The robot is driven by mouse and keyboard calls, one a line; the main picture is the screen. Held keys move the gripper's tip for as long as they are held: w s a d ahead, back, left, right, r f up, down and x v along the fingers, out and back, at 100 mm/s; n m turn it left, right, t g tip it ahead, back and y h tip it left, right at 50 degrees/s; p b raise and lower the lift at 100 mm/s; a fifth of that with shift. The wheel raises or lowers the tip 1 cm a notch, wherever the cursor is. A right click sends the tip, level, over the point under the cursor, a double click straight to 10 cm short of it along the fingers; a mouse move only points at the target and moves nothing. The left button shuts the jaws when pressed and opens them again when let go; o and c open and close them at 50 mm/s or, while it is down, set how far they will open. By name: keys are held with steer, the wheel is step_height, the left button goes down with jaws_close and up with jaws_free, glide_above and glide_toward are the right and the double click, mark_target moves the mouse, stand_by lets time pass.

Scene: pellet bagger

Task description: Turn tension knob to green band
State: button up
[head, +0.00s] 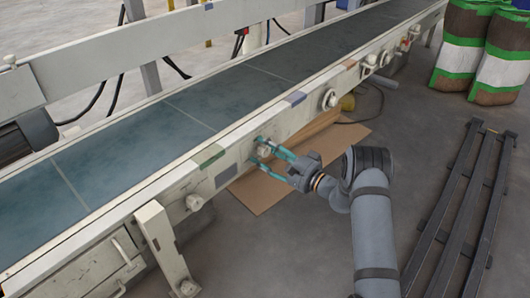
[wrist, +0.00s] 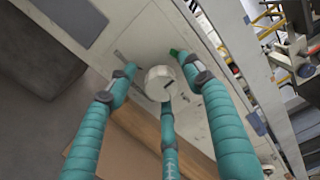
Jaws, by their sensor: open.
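A pale round knob (head: 264,149) sits on the side rail of the conveyor, in front of my gripper. In the wrist view the knob (wrist: 157,80) shows a short dark mark on its right side. My gripper (head: 259,152) has teal fingers, spread open around the knob. In the wrist view the gripper (wrist: 158,78) has one finger to the left of the knob, one to the right and one below it. I cannot tell whether any finger touches it. A small dark green patch (wrist: 177,53) shows by the right fingertip. A green band around the knob is not clearly visible.
The conveyor belt (head: 190,100) runs diagonally behind the rail. Cardboard (head: 262,190) lies on the floor below. Dark metal bars (head: 455,215) and striped sacks (head: 503,60) are at right.

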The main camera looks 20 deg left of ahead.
steer(key=shift+d, duration=0.1)
steer(key=v, duration=1.1)
steer(key=shift+s+d, duration=0.25)
steer(key=shift+d, duration=0.1)
steer(key=x, duration=1.2)
steer(key=shift+w, duration=0.1)
steer(key=shift+d, duration=0.1)
